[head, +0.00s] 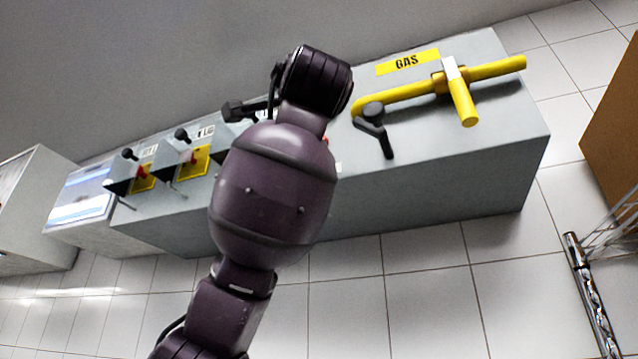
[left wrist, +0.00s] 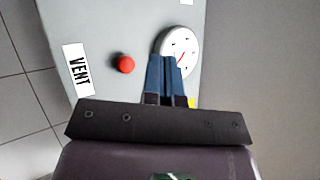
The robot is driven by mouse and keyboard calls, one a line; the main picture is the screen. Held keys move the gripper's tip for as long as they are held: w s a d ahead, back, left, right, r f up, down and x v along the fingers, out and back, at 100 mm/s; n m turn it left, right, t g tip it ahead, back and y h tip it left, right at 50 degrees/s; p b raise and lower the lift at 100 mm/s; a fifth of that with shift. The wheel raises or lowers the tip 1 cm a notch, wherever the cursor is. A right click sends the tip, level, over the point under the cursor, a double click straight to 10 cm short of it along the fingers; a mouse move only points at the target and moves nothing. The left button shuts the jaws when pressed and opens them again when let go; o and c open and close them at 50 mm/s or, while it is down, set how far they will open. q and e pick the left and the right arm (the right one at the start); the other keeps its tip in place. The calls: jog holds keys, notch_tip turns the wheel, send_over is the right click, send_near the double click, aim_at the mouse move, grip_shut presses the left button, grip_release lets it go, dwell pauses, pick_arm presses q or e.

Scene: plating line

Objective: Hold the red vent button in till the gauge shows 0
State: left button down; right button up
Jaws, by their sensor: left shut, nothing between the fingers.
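In the left wrist view the red vent button (left wrist: 125,64) is a round red knob on a pale grey panel, beside a white VENT label (left wrist: 77,70). The white round gauge (left wrist: 184,44) is to the right of the button. Its red needle shows, but the fingers cover part of the dial and I cannot read the value. My left gripper (left wrist: 168,58) has its blue fingers shut and empty. The tips appear in front of the gauge, to the right of the button and apart from it. In the head view my arm hides this area. My right gripper is not in view.
A grey bench carries a yellow gas pipe (head: 400,93) with a yellow valve handle (head: 462,100) and a GAS label (head: 408,62). A black lever (head: 375,125) is beside the pipe. Stations with yellow plates (head: 195,162) stand to the left. The tiled floor in front is clear.

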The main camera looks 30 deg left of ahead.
pick_arm(q)
jog(key=shift+w+a+p, duration=0.1)
jog(key=shift+w+p, duration=0.4)
jog(key=shift+w, duration=1.55)
jog(key=shift+w, duration=0.15)
dwell(0.5)
jog(key=shift+w, duration=0.3)
jog(key=shift+w, duration=0.5)
dwell(0.8)
jog(key=shift+s, duration=0.1)
dwell(2.7)
jog(key=shift+s+b, duration=0.5)
jog(key=shift+s, duration=0.3)
